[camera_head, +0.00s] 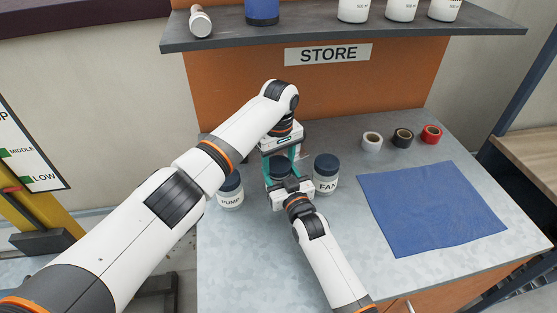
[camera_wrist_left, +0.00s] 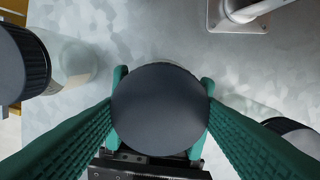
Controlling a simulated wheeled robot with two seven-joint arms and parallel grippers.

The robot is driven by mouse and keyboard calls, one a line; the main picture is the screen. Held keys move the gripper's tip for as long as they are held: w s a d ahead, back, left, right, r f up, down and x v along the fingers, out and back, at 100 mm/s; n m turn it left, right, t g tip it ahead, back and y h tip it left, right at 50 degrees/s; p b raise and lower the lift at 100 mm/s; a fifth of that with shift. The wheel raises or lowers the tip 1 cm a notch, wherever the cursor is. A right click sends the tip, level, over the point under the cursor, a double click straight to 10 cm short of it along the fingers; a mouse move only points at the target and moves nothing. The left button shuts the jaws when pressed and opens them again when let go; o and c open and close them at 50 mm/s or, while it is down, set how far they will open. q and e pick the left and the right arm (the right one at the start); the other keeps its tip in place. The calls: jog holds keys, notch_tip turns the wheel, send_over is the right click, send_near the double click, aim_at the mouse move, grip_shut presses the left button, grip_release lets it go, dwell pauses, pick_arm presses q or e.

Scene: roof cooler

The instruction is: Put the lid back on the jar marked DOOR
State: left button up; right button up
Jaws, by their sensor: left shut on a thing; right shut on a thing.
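A dark round lid (camera_wrist_left: 160,108) fills the middle of the left wrist view, between the green fingers of my left gripper (camera_wrist_left: 160,115), which is shut on it. In the head view this left gripper (camera_head: 281,163) reaches down from above onto the lid at a jar between the other two. My right gripper (camera_head: 289,185) comes from the front and is shut at that middle jar, low down. The jar's body and label are mostly hidden by the grippers, so the word DOOR does not show. I cannot tell whether the lid is fully seated.
The lidded PUMP jar (camera_head: 230,191) stands close on the left, the lidded FAN jar (camera_head: 326,174) close on the right. Three tape rolls (camera_head: 403,138) and a blue mat (camera_head: 430,210) lie further right. A STORE shelf (camera_head: 350,35) overhangs the back. The grey bench front is clear.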

pick_arm(q)
jog(key=shift+f, duration=0.3)
pick_arm(e)
jog(key=shift+r, duration=0.1)
pick_arm(q)
jog(key=shift+a+f, duration=0.2)
jog(key=shift+f, duration=0.15)
pick_arm(e)
jog(key=shift+s+a+r, duration=0.15)
jog(key=shift+s+a, duration=0.05)
pick_arm(q)
jog(key=shift+d+r, duration=0.15)
jog(key=shift+r, duration=0.1)
pick_arm(e)
jog(key=shift+d, duration=0.1)
pick_arm(q)
jog(key=shift+s+d+r, duration=0.1)
jog(key=shift+r, duration=0.1)
pick_arm(e)
jog(key=shift+w, duration=0.15)
dwell(1.1)
